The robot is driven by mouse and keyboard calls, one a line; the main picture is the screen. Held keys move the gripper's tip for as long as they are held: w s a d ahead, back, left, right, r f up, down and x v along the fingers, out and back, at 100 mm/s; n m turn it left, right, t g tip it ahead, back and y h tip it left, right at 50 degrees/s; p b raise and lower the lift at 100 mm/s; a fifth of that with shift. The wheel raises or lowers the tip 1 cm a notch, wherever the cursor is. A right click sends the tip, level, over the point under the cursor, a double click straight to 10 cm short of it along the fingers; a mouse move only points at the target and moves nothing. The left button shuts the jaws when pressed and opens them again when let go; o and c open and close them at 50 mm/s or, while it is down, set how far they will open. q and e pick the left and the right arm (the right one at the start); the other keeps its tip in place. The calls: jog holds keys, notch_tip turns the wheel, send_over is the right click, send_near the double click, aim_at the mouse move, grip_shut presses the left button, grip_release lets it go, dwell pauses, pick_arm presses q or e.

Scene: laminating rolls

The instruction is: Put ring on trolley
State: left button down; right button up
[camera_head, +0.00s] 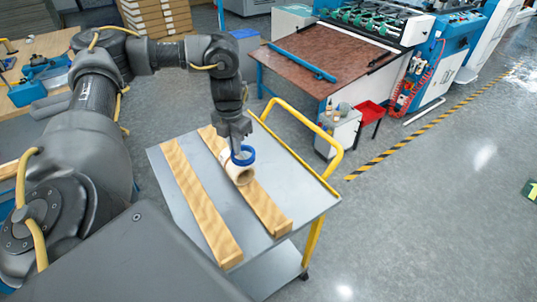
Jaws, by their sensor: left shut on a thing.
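The trolley (222,200) is a grey flat-topped cart with a yellow tubular handle (300,128) and two wooden strips along its top. A blue ring (248,161) is at the tips of my left gripper (238,150), which points down over the trolley and is shut on it. A cream roll (238,174) shows directly below and against the ring, over the right-hand wooden strip (268,209). I cannot tell whether the roll is joined to the ring or rests on the strip. The fingertips are partly hidden. My right gripper is not in view.
The left wooden strip (200,198) lies clear. Behind the trolley are a brown-topped table (325,60), a blue-and-white machine (430,55), a small white cabinet (338,133) and a red bin (369,112). Open grey floor lies to the right, with a yellow-black line.

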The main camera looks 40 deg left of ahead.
pick_arm(q)
jog(key=w+d+f+b, duration=0.1)
jog(key=w+d+f, duration=0.3)
jog(key=w, duration=0.4)
jog(key=b, duration=0.1)
send_over(275, 167)
jog(key=f, duration=0.5)
jog(key=shift+s+a, duration=0.3)
jog(key=shift+w+d+f, duration=0.1)
jog(key=shift+w+f, duration=0.05)
jog(key=shift+w, duration=0.05)
jog(key=f, duration=0.3)
jog(key=shift+w+d+f+b, duration=0.1)
jog(key=shift+w+f+b, duration=0.15)
jog(key=shift+b, duration=0.1)
jog(key=shift+f, duration=0.15)
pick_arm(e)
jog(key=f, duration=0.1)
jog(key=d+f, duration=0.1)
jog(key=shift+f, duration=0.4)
pick_arm(q)
jog(key=shift+s, duration=0.1)
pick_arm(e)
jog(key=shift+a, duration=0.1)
